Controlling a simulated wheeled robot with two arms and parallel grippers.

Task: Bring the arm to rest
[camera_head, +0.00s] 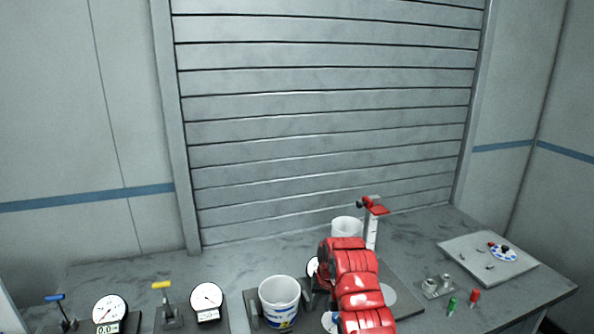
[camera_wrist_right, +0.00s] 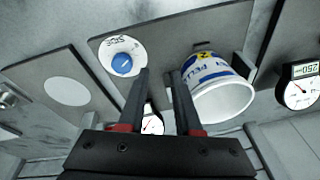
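My right arm (camera_head: 356,290) is red and reaches over the table from the bottom edge in the head view. It hides most of its gripper there. In the right wrist view my right gripper (camera_wrist_right: 161,73) has its two dark fingers apart with nothing between them. The fingers point down past a white labelled bucket (camera_wrist_right: 222,92), which is close beside one finger; whether they touch I cannot tell. The same bucket stands upright in the head view (camera_head: 280,298), just left of the arm. My left gripper is in neither view.
A second white bucket (camera_head: 346,227) and a red-topped post (camera_head: 372,222) stand behind the arm. Dial gauges (camera_head: 206,298) and levers are at left. The back-left tabletop is clear.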

